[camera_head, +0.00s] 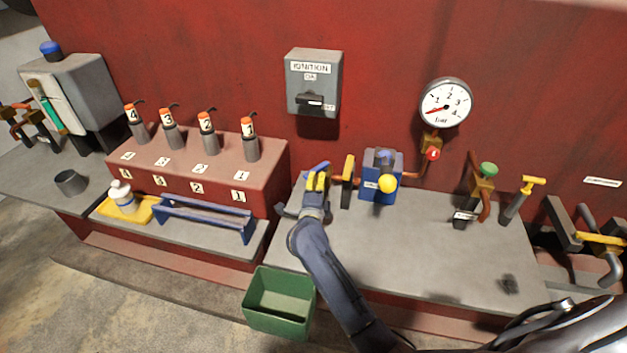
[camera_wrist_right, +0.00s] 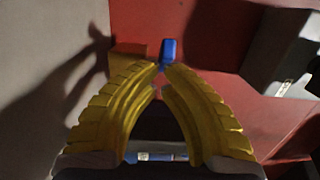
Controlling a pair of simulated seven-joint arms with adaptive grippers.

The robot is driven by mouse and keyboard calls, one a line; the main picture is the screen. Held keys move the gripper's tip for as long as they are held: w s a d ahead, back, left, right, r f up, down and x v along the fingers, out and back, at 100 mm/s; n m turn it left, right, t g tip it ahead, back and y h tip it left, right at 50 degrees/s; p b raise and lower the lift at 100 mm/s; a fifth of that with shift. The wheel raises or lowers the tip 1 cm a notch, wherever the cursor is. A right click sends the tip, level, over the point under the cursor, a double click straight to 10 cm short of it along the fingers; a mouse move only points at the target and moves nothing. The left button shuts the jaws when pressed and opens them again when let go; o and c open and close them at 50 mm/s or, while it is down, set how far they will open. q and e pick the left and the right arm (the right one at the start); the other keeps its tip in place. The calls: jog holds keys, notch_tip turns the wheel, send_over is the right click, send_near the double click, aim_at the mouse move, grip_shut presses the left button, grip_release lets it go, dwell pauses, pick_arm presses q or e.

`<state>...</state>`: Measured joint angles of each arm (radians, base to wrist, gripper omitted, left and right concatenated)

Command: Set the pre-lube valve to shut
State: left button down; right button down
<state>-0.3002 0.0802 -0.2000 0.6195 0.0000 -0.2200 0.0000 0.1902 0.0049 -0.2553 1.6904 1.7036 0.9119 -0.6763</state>
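My right gripper (camera_head: 317,180) is at the left end of the right-hand bench, left of the blue unit (camera_head: 381,160) with a yellow ball (camera_head: 387,183). In the right wrist view its yellow fingers (camera_wrist_right: 162,70) come together on the lower end of a small blue handle (camera_wrist_right: 168,50). An orange-yellow block (camera_wrist_right: 128,58) is just behind. The blue handle also shows at the fingertips in the head view (camera_head: 318,167). No label I can read names the pre-lube valve, so I cannot be sure this handle belongs to it. My left gripper is not in view.
A yellow upright part (camera_head: 348,168) stands close right of my gripper. A pressure gauge (camera_head: 446,103), a green-knobbed valve (camera_head: 488,171) and a yellow T-handle (camera_head: 532,184) are farther right. The ignition box (camera_head: 314,85) is above. A green bin (camera_head: 280,300) stands in front. The bench front is mostly clear.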

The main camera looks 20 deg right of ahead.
aim_at(307, 179)
jog(key=shift+w+a, duration=0.1)
jog(key=shift+a, duration=0.05)
jog(key=shift+w+a, duration=0.2)
jog(key=shift+a, duration=0.05)
jog(key=shift+w+a, duration=0.6)
jog(key=shift+w, duration=0.25)
jog(key=shift+w+a, duration=0.1)
jog(key=shift+w, duration=0.15)
dwell(0.5)
jog(key=shift+s, duration=0.1)
dwell(0.6)
